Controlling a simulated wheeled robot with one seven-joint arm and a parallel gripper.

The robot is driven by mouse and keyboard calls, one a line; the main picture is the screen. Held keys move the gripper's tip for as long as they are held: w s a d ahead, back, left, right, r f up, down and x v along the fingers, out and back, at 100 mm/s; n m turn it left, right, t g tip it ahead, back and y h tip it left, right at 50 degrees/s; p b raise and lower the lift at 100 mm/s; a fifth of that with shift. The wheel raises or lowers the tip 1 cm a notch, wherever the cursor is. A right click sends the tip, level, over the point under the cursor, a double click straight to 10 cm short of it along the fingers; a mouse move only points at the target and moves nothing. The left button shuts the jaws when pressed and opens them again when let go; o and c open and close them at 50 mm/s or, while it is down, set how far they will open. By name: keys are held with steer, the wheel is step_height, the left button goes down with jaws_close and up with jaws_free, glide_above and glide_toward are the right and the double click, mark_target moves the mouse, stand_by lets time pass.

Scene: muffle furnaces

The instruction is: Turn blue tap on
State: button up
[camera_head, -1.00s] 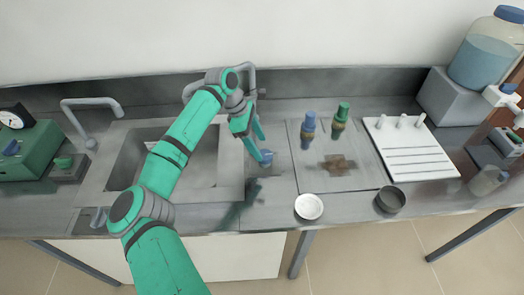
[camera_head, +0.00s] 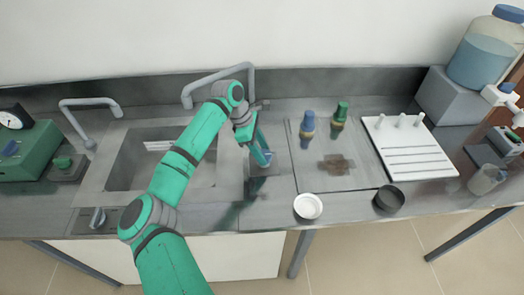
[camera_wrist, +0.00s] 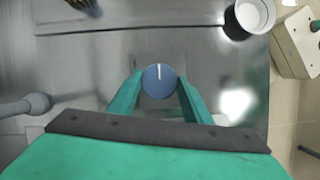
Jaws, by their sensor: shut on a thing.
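The blue tap knob (camera_wrist: 160,81) is round with a white line that points to the top of the wrist view. It sits on the counter just right of the sink (camera_head: 130,165). In the head view the knob is mostly hidden by my gripper (camera_head: 262,160). In the wrist view the two green fingers of my gripper (camera_wrist: 160,90) stand on either side of the knob and are shut on it. A grey spout (camera_head: 218,75) rises behind the sink near my arm.
Blue-topped (camera_head: 308,122) and green-topped (camera_head: 341,112) fittings stand to the right. A white dish (camera_head: 308,207) and a dark bowl (camera_head: 390,199) sit near the front edge. A white rack (camera_head: 410,150) lies farther right. A second spout (camera_head: 92,102) is at left.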

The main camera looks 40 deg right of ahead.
steer(key=shift+a, duration=0.15)
steer(key=n+t, duration=0.1)
steer(key=n, duration=0.2)
steer(key=shift+a+h, duration=0.1)
steer(key=shift+h, duration=0.3)
steer(key=shift+s+n+t, duration=0.1)
steer(key=shift+n+t, duration=0.6)
steer(key=shift+n, duration=1.3)
steer(key=o, duration=1.1)
steer(key=shift+c, duration=0.2)
steer(key=v, duration=1)
steer(key=shift+a+r, duration=0.3)
steer(key=shift+a, duration=0.1)
